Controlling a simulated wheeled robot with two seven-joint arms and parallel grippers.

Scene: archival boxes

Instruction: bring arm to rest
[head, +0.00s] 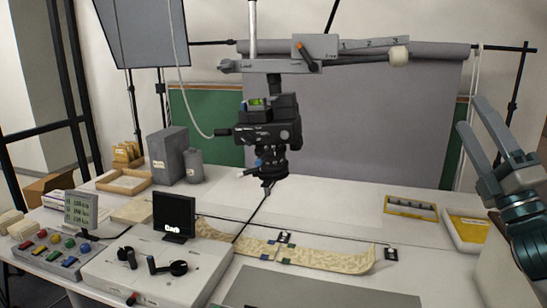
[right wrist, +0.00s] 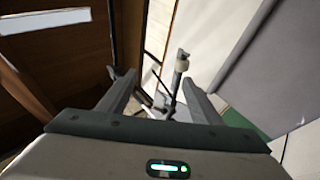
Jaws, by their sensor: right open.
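My right gripper (head: 472,114) is raised at the right edge of the head view, with its two grey fingers pointing up and to the left. The fingers are apart, with nothing between them. In the right wrist view the same open gripper (right wrist: 158,78) shows both fingers spread, with room structure behind them. It is clear of the table and touches nothing that I can see. My left arm and gripper are not in either view.
The white table (head: 325,215) carries a yellow tray (head: 467,232) near my right arm, a black camera (head: 268,125) on an overhead arm, a curved cream strip (head: 320,256), a control box (head: 160,270) and a button panel (head: 55,252). A grey backdrop (head: 350,110) hangs behind.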

